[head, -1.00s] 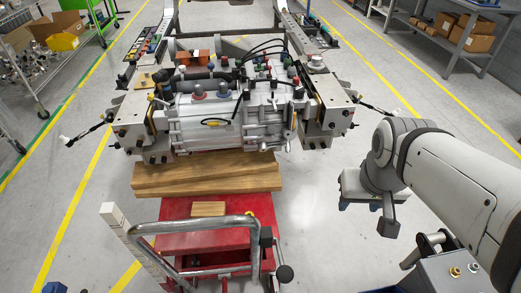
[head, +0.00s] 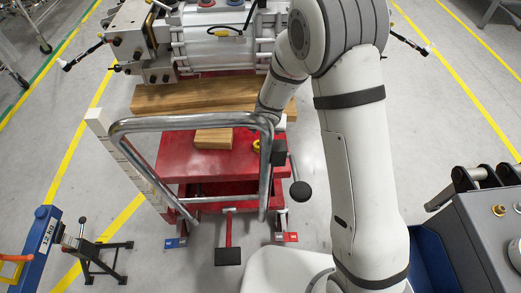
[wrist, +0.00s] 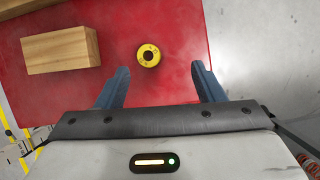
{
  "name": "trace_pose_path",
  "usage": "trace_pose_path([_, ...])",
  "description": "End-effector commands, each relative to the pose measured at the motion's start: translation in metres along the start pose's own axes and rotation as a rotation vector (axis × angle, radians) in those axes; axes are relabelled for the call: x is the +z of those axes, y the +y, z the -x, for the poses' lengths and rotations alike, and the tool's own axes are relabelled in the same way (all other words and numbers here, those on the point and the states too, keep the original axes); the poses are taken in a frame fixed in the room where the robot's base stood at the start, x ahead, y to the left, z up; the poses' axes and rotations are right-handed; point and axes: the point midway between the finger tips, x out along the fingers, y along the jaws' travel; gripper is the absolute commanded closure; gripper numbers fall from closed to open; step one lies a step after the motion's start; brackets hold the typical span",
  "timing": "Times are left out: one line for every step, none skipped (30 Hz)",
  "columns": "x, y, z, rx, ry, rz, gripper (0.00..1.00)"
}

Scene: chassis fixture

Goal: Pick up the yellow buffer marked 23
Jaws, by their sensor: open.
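The yellow buffer (wrist: 149,56) is a small ring with a dark centre hole, lying on the red cart top (wrist: 180,25) in the wrist view. Dark marks show on its face, but I cannot read the number. In the head view a bit of the yellow buffer (head: 256,145) shows behind the metal handle. My gripper (wrist: 160,72) is open and empty, its two blue fingers apart. In the wrist view the buffer shows between and just beyond the fingertips, untouched. In the head view my gripper is hidden behind my arm and the handle.
A wooden block (wrist: 61,50) lies left of the buffer on the cart. A bent metal handle (head: 190,123) rises at the cart's near side, with a black-knobbed lever (head: 300,190). A wooden beam (head: 190,96) and a silver machine (head: 215,40) stand behind.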

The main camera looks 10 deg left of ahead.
Motion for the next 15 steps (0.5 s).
trace_pose_path([-0.010, 0.010, -0.018, 0.018, 0.012, 0.077, 0.38])
trace_pose_path([-0.013, 0.014, -0.024, 0.026, 0.017, 0.116, 0.38])
trace_pose_path([-0.017, 0.019, -0.029, 0.036, 0.022, 0.158, 0.38])
trace_pose_path([-0.019, 0.022, -0.033, 0.043, 0.024, 0.182, 0.38])
trace_pose_path([-0.021, 0.024, -0.037, 0.047, 0.026, 0.200, 0.38])
trace_pose_path([-0.022, 0.025, -0.042, 0.050, 0.028, 0.217, 0.38])
trace_pose_path([-0.023, 0.026, -0.045, 0.052, 0.028, 0.224, 0.38])
trace_pose_path([-0.023, 0.026, -0.049, 0.053, 0.028, 0.227, 0.38])
trace_pose_path([-0.024, 0.026, -0.054, 0.053, 0.029, 0.227, 0.38])
trace_pose_path([-0.024, 0.026, -0.057, 0.052, 0.029, 0.227, 0.38])
trace_pose_path([-0.024, 0.026, -0.060, 0.052, 0.029, 0.226, 0.38])
trace_pose_path([-0.024, 0.026, -0.064, 0.052, 0.029, 0.226, 0.38])
trace_pose_path([-0.024, 0.026, -0.066, 0.052, 0.028, 0.225, 0.38])
trace_pose_path([-0.024, 0.026, -0.067, 0.052, 0.028, 0.225, 0.38])
trace_pose_path([-0.024, 0.025, -0.070, 0.052, 0.027, 0.224, 0.38])
